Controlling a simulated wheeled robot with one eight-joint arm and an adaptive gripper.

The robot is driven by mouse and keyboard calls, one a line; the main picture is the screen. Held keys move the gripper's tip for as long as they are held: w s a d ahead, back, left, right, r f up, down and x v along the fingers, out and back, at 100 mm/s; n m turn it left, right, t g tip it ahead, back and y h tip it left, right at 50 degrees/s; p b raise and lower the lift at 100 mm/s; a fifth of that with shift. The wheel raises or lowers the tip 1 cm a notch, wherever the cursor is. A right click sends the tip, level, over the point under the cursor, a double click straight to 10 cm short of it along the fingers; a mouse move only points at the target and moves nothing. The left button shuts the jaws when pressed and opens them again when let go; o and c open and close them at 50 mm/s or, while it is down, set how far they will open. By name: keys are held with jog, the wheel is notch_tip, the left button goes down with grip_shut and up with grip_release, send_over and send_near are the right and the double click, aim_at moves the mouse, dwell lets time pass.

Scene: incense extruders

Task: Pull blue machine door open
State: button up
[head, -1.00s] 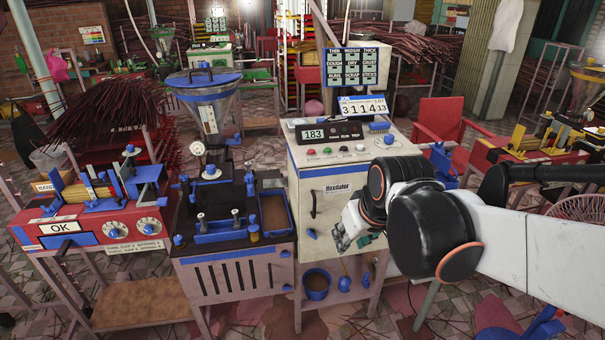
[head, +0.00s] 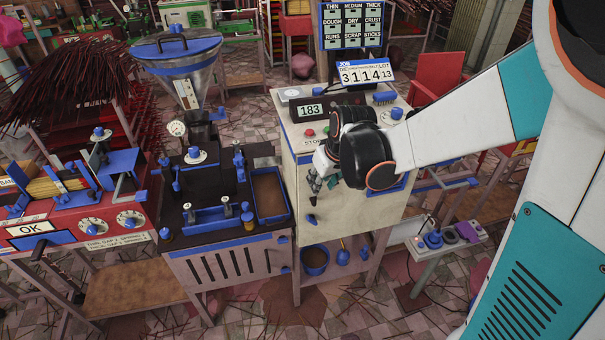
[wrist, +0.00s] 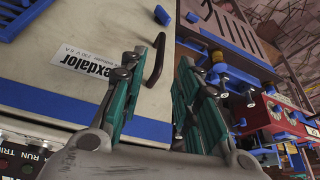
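The machine cabinet has a cream door (head: 350,222) with blue trim, shut in the head view. In the wrist view the door (wrist: 70,95) fills the left and bears a white label (wrist: 83,62). Its dark curved handle (wrist: 155,60) shows between my two finger lines, nearer the left finger. I cannot tell whether the fingers reach around it. My gripper (wrist: 162,65) is open, with a clear gap between its green-sided fingers.
A dark-topped stand (head: 225,205) with a blue tray and a hopper adjoins the cabinet on the left. A blue bucket (head: 315,260) sits beneath the cabinet. A small side table (head: 440,245) stands to its right. Floor in front is mostly open.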

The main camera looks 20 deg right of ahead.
jog(key=b+x, duration=0.2)
jog(key=x, duration=0.5)
jog(key=shift+f, duration=0.35)
jog(key=shift+w, duration=0.1)
grip_shut()
